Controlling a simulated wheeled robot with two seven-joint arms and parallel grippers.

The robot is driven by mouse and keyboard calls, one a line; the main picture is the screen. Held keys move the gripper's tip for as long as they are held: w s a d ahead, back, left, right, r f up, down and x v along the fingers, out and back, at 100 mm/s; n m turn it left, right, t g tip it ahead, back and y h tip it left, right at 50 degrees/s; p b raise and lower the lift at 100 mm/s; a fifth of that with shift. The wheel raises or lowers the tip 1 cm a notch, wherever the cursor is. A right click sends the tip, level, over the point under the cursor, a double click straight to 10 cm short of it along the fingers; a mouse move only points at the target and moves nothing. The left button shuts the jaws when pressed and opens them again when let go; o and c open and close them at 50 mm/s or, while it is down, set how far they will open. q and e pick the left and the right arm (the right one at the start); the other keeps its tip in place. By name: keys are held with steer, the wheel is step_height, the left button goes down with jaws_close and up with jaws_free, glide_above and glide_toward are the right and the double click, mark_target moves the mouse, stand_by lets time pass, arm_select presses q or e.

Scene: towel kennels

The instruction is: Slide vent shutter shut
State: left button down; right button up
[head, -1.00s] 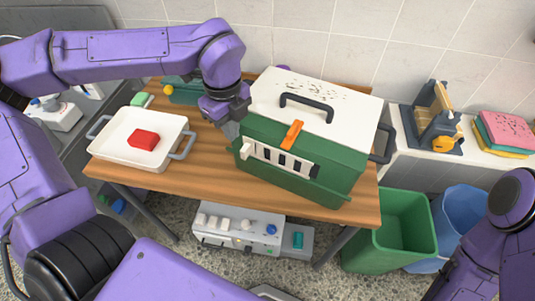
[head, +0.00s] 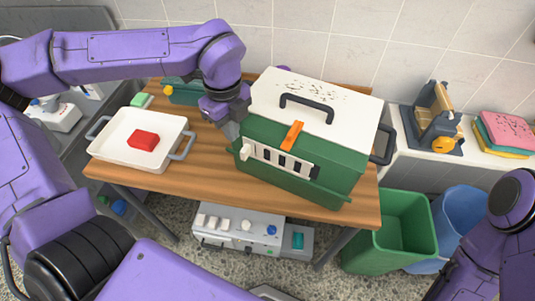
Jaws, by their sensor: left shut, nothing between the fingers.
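A green kennel (head: 335,172) with a white lid (head: 335,93) stands on the wooden table. On its front is a white vent shutter panel (head: 283,161) with several dark slots showing. A pale tab (head: 245,153) sticks out at the panel's left end. An orange latch (head: 292,135) sits above the panel. My left gripper (head: 232,138) is shut and empty, pointing down at the kennel's left front edge, close to the tab. I cannot tell whether it touches the tab. Of my right arm only links show at the right edge; its gripper is out of view.
A green bin (head: 405,228) and a blue bin (head: 462,208) stand on the floor at right. The table front (head: 205,178) between tray and kennel is clear.

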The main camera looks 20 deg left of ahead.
mark_target(243, 150)
arm_select(q)
steer(key=shift+f, duration=0.1)
stand_by(0.5)
step_height(243, 150, down, 5)
steer(key=b, duration=0.4)
stand_by(0.7)
steer(key=shift+d, duration=0.1)
steer(key=shift+d+b, duration=0.55)
steer(key=shift+d, duration=0.6)
step_height(243, 150, up, 8)
steer(key=a+p, duration=0.1)
steer(key=p, duration=0.5)
steer(key=shift+p, duration=0.4)
